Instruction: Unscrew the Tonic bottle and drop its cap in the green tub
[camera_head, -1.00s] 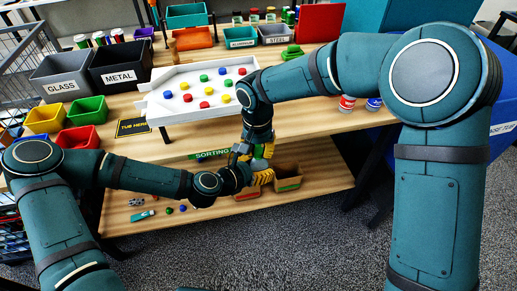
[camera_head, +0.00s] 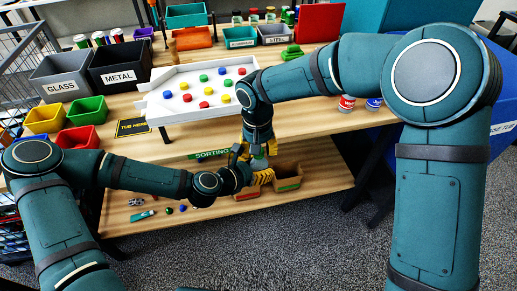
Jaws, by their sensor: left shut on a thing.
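The green tub (camera_head: 87,110) stands on the left of the table, empty as far as I can see. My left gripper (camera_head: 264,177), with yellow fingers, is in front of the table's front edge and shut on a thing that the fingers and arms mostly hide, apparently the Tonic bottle. No label or cap can be made out. My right gripper (camera_head: 266,150) points down just above my left one, very close to it. Its fingertips are small and partly hidden, so I cannot tell whether it is open.
A yellow tub (camera_head: 43,119) and a red tub (camera_head: 80,138) flank the green one. A "TUB HERE" mat (camera_head: 133,127) lies to their right. A white tray (camera_head: 175,114) with several coloured caps stands mid-table. The lower shelf (camera_head: 215,207) has boxes and small items.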

